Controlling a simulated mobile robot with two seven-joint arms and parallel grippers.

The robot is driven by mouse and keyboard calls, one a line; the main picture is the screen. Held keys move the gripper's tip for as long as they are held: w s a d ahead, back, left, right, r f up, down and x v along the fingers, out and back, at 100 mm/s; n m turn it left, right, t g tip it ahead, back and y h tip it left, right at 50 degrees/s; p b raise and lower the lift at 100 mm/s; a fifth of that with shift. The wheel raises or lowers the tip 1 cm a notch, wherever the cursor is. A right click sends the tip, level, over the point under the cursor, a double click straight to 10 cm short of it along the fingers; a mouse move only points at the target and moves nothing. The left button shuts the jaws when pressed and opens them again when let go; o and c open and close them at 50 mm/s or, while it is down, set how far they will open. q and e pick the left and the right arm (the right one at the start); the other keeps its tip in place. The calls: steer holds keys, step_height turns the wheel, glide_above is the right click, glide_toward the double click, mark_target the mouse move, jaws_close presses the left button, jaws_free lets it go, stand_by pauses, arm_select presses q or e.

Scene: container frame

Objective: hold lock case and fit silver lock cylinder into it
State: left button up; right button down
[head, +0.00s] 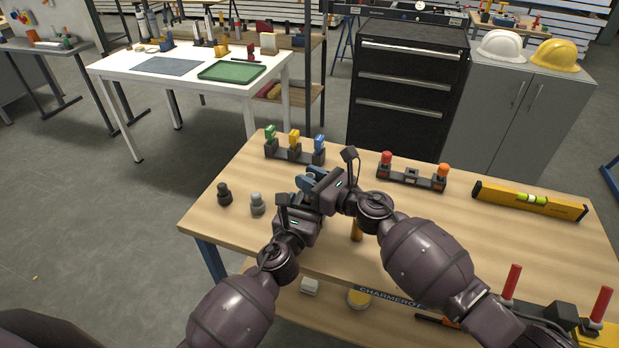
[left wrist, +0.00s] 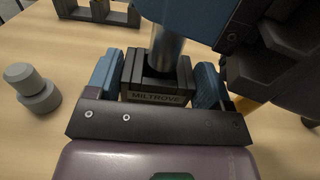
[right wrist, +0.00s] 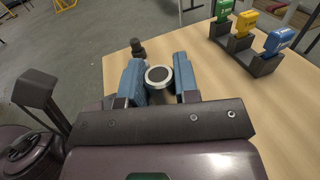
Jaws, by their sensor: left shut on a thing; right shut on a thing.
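The lock case (left wrist: 156,92) is a dark block with a MILTROVE label. It sits between the blue fingers of my left gripper (left wrist: 158,86), which is shut on it. The silver lock cylinder (left wrist: 166,48) stands over the case in the left wrist view, its lower end meeting the case top; I cannot tell how deep it sits. My right gripper (right wrist: 158,82) is shut on the cylinder, whose round end (right wrist: 158,76) shows between its fingers. In the head view my right gripper (head: 312,180) is just above my left one, and both held things are largely hidden.
A grey knobbed piece (head: 257,204) and a black one (head: 224,194) stand left on the wooden table. A rack (head: 293,155) with green, yellow and blue pieces and another rack (head: 411,179) with red and orange pieces stand behind. A yellow level (head: 529,200) lies right.

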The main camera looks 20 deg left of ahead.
mark_target(309, 175)
steer(key=shift+f, duration=0.25)
steer(key=shift+r, duration=0.45)
stand_by(1.0)
steer(key=shift+f, duration=0.45)
stand_by(0.4)
steer(key=shift+w+r, duration=0.1)
steer(key=shift+r, duration=0.05)
steer(key=shift+r, duration=3.4)
arm_select(q)
steer(key=o, duration=1.2)
